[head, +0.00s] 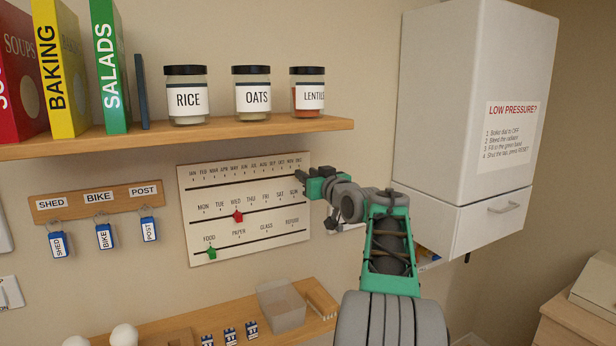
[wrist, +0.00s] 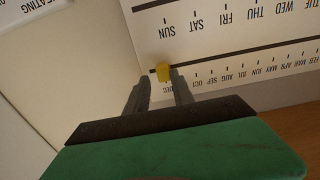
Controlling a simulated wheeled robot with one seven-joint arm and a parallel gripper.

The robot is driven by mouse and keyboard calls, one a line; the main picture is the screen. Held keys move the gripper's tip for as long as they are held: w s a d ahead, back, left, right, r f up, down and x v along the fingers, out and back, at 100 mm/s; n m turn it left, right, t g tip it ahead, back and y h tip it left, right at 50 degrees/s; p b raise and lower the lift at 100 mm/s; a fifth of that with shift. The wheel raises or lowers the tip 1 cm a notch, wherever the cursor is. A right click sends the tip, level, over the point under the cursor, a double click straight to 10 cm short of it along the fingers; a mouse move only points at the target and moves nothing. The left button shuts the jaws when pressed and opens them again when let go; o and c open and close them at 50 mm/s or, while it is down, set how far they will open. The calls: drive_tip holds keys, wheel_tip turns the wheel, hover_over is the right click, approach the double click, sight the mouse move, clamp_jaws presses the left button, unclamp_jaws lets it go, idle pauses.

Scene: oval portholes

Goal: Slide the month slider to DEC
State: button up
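The white planner board (head: 222,222) hangs on the wall, with month, day and bin rows. The yellow month slider (wrist: 163,73) sits at the DEC end of the month line in the wrist view, where the board appears upside down. The DEC label (wrist: 173,90) partly shows beside it; NOV is hidden behind a finger. My gripper (wrist: 161,78) is open, one finger on each side of the slider, with a small gap visible. In the head view my gripper (head: 307,182) is at the board's upper right edge and the slider is hidden.
The wooden shelf (head: 180,138) with jars runs above the board. A white boiler cabinet (head: 468,100) stands to the right. A lower shelf (head: 318,325) with a clear bin is below. A red day marker (head: 238,216) and green bin marker (head: 212,253) sit on lower lines.

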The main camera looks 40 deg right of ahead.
drive_tip(key=shift+o, duration=0.7)
drive_tip(key=shift+a, duration=0.15)
drive_tip(key=b+v, duration=0.3)
drive_tip(key=v, duration=0.4)
drive_tip(key=shift+s+b, duration=0.3)
drive_tip(key=shift+s, duration=0.1)
